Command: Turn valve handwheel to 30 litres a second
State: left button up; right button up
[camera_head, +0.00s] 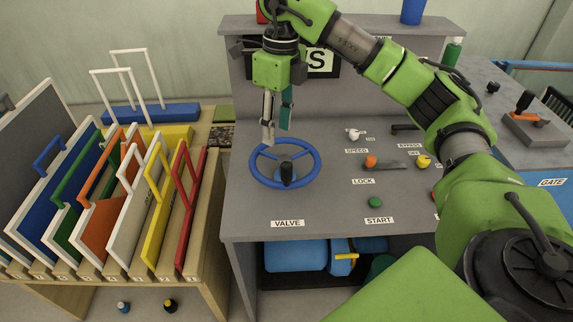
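The valve handwheel is a blue ring (311,178) with a dark upright knob (287,174) near its front, on the grey console beside the VALVE label (287,223). My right gripper (276,138) points down over the back left part of the wheel. Its two fingers stand apart with nothing between them. The fingertips overlap the rim's far edge in the picture; I cannot tell if they touch it. No pointer or flow reading can be made out. My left gripper is not in view.
The console (335,200) also carries an orange knob (371,161), a yellow knob (423,161), a green button (375,202) and a white knob (353,134). A rack of coloured framed panels (100,210) stands close on the left. My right arm crosses above the console's right side.

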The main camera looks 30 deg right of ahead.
aim_at(286, 164)
jog(key=shift+h, duration=0.4)
jog(key=f+p, duration=0.1)
jog(key=f, duration=0.3)
jog(key=d+f+p, duration=0.1)
jog(key=f, duration=0.3)
jog(key=d+f+p, duration=0.1)
jog(key=f, duration=0.4)
jog(key=shift+s, duration=0.25)
grip_shut()
